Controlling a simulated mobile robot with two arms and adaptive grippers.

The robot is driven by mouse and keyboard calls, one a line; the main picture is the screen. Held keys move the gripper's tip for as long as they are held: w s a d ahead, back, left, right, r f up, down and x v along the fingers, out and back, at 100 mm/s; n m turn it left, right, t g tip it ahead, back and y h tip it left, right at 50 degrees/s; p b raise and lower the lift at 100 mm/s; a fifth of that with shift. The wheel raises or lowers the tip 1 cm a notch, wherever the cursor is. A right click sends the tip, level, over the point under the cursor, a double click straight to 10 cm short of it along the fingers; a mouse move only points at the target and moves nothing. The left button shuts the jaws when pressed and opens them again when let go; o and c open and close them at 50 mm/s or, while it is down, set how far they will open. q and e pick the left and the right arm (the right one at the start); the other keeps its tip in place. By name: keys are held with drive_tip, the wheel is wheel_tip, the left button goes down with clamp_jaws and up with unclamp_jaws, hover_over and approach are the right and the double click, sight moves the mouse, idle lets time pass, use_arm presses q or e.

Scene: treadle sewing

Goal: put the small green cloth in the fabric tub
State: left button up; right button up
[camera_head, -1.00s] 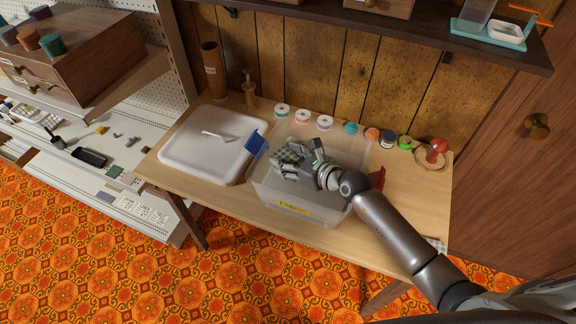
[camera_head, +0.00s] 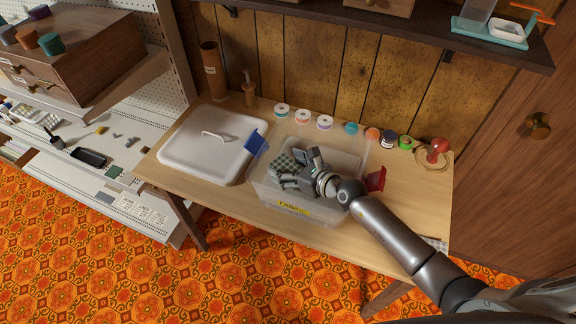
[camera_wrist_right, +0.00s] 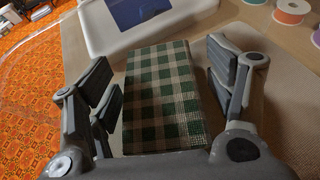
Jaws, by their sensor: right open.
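The small green cloth is a green and pale checked piece (camera_head: 281,161). It shows inside the outline of the clear fabric tub (camera_head: 290,206), near its left wall, and I cannot tell whether it rests on the bottom. My right gripper (camera_head: 296,170) is open over the tub, with the cloth at its fingers. In the right wrist view the cloth (camera_wrist_right: 163,100) lies between the two spread fingers, with a gap on each side. My left gripper is not in view.
A blue piece (camera_head: 255,142) is at the tub's left rim and a red piece (camera_head: 376,180) at its right. A white lid (camera_head: 205,160) lies left of the tub. Several spools (camera_head: 325,123) line the table's back. A red-topped object (camera_head: 437,148) stands at the right.

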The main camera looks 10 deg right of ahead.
drive_tip(key=shift+r, duration=0.1)
drive_tip(key=shift+s+r, duration=0.1)
drive_tip(key=shift+r, duration=0.05)
drive_tip(key=v, duration=0.6)
drive_tip(key=shift+s+d, duration=0.3)
drive_tip(key=shift+s+d+r, duration=0.15)
drive_tip(key=shift+s, duration=0.1)
